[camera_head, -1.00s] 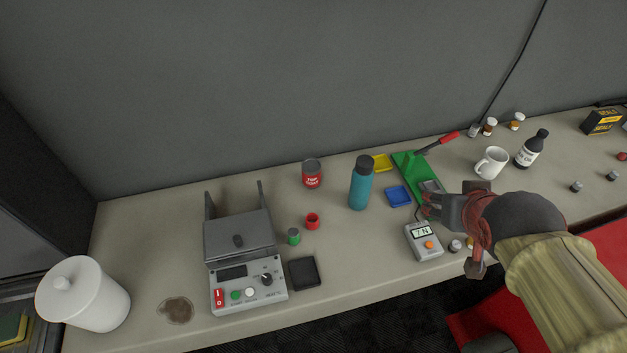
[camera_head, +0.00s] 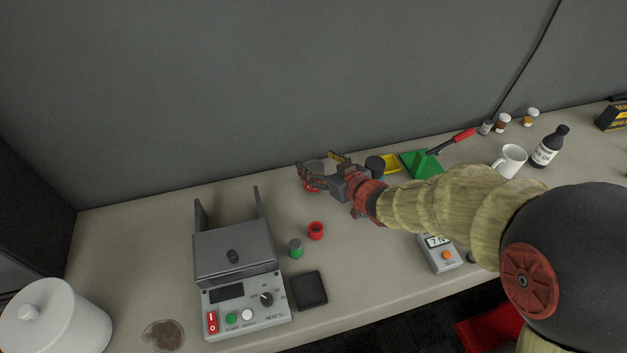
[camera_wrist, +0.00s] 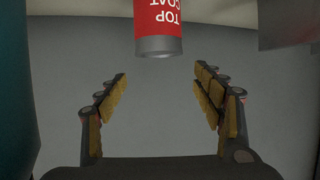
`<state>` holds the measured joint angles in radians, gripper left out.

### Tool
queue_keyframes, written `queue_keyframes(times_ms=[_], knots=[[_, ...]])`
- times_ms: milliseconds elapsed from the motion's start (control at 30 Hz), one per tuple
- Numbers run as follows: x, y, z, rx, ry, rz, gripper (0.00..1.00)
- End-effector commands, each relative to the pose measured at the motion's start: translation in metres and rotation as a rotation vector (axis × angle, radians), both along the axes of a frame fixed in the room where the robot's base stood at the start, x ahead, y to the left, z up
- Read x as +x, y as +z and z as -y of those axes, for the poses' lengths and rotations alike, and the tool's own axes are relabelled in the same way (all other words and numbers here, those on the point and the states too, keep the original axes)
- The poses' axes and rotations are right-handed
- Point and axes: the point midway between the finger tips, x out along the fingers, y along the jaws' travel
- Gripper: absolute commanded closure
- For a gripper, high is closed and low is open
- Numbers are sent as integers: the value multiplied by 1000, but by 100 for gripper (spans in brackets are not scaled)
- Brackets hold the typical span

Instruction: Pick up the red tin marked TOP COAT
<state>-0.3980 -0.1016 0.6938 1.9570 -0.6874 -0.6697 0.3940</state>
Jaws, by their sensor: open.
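The red tin marked TOP COAT (camera_wrist: 158,18) shows at the top middle of the wrist view, its lettering upside down and its grey end toward my fingers. In the head view only a bit of the red tin (camera_head: 312,187) shows, mostly hidden by my gripper (camera_head: 325,170). In the wrist view my gripper (camera_wrist: 160,95) is open and empty, with padded fingers to either side of the tin's line. The tin lies just beyond the fingertips in that picture. Whether the fingers overlap it in depth I cannot tell.
A teal shape (camera_wrist: 15,90), likely the bottle, fills the left edge of the wrist view. A small red ring-like part (camera_head: 316,231) and a green-and-grey cylinder (camera_head: 295,248) stand in front of the tin. The grey machine (camera_head: 235,250) is to the left. The wall is close behind.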

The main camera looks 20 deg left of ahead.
Motion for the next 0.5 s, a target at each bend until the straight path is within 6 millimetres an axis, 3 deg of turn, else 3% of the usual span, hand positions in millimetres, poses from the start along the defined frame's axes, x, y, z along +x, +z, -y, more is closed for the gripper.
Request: queue_keyframes(times_ms=[33, 167, 500], knots=[[0, -15, 0, 0, -2, -3, 32], [0, -37, 0, 0, -2, -2, 32], [20, -43, -22, 0, -1, 0, 32]])
